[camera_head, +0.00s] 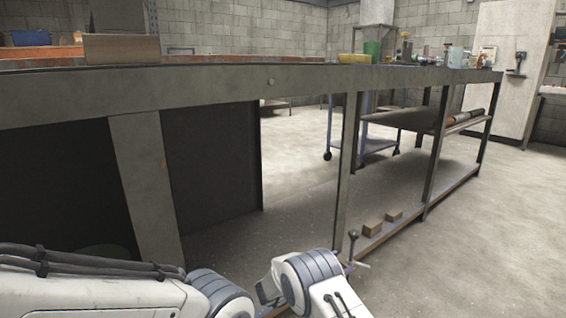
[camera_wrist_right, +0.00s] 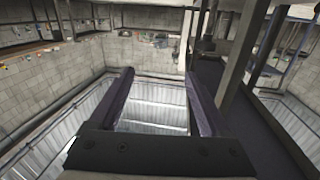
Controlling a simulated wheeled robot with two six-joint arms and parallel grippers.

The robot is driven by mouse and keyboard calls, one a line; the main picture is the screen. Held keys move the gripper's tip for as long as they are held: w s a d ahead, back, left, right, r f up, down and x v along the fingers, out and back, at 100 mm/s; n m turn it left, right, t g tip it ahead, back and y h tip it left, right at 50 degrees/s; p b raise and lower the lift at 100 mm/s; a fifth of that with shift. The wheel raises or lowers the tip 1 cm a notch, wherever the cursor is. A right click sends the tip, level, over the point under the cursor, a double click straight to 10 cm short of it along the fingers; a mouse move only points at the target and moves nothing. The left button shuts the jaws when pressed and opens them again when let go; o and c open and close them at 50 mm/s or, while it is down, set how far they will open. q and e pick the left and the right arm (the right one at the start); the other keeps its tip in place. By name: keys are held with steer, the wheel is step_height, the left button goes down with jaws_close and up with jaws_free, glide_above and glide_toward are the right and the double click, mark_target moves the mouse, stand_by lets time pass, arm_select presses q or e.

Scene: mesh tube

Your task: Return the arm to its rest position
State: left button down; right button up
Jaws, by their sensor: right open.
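My right gripper (camera_wrist_right: 158,72) shows in the right wrist view. Its two dark fingers stand wide apart with nothing between them. Beyond them are a block wall and corrugated panels, some way off. In the head view, white arm links with grey ribbed joints (camera_head: 305,283) lie along the bottom edge, in front of the bench. The lower ends of these links are cut off by the frame. The right fingers cannot be clearly made out there. My left gripper is not in view.
A long metal workbench (camera_head: 220,88) crosses the head view, with its legs and lower shelf close behind the arm links. Two small wooden blocks (camera_head: 373,229) lie on the lower shelf. A wheeled cart (camera_head: 375,145) stands behind the bench. Open floor (camera_head: 500,215) lies to the right.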

steer(key=w+a+r+n+t+y, duration=0.1)
steer(key=w+r+n+t+y, duration=0.3)
steer(key=r+n+y, duration=0.45)
steer(key=s+d+f+n+g+y, duration=0.1)
steer(key=s+d+n+g+y, duration=0.3)
steer(key=s, duration=1.4)
steer(key=s+f+g+y, duration=0.1)
steer(key=s+g+y, duration=0.35)
steer(key=s, duration=1.25)
steer(key=s+a+r+n+g+p, duration=0.1)
steer(key=s+a+r+n+p, duration=0.2)
steer(key=s+a+r+p, duration=0.4)
steer(key=s+a+r+n+g+p, duration=0.25)
steer(key=r+p, duration=0.35)
steer(key=r, duration=0.3)
steer(key=s+a+r+n+g+p, duration=0.1)
steer(key=s+a+r+n+p, duration=0.1)
steer(key=s+a+r+p, duration=0.45)
step_height(320, 180, up, 38)
steer(key=w+d+p, duration=0.1)
steer(key=w+p, duration=0.1)
steer(key=p, duration=3.3)
steer(key=shift+w+d+h+p, duration=0.3)
steer(key=shift+w+d, duration=0.05)
steer(key=shift+w, duration=0.05)
